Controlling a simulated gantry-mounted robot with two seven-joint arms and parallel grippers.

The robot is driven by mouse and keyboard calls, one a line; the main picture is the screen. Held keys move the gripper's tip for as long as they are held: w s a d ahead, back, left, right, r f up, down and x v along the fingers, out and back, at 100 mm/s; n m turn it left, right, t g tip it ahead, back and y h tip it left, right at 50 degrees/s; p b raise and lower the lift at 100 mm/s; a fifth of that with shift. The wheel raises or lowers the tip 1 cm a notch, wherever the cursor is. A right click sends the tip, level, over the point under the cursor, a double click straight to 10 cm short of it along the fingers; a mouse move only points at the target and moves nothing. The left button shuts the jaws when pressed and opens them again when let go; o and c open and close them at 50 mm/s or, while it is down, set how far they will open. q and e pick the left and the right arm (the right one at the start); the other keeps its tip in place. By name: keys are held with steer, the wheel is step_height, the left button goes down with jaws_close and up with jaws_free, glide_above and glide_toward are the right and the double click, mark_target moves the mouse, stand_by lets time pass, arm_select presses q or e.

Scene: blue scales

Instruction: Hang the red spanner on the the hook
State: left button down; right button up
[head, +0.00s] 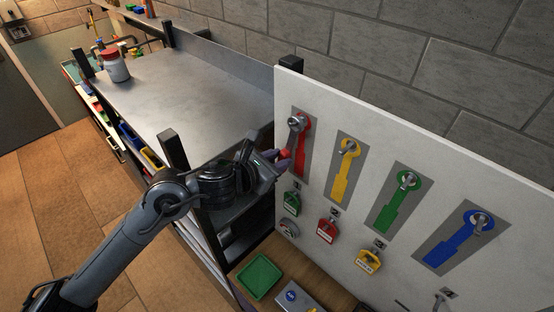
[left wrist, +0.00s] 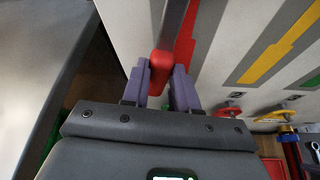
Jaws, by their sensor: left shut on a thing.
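The white tool board (head: 325,100) carries red, yellow, green and blue spanner outlines, each with a metal hook near its top. The red spanner has a grey metal head (head: 296,121) in front of the top of the red outline (head: 303,150), at that outline's hook. I cannot tell whether its ring is around the hook or only in front of it. My left gripper (head: 284,157) is shut on the spanner's red handle end, close to the board. In the left wrist view the red handle (left wrist: 162,68) is between the fingers, with the grey shaft running upward. My right gripper is out of view.
Green, red and yellow padlocks (head: 326,231) hang below the outlines. A green tray (head: 259,276) and a grey box lie on the wooden bench beneath. A metal-topped cart (head: 190,90) with dark corner posts and a red-lidded jar (head: 115,66) stands to the left.

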arm_select(q)
steer(key=c, duration=0.8)
jaws_free()
steer(key=shift+s+a, duration=0.15)
stand_by(0.8)
steer(key=shift+s+a, duration=2.3)
steer(key=shift+s, duration=0.1)
steer(key=shift+c, duration=0.4)
stand_by(0.9)
jaws_close()
stand_by(1.0)
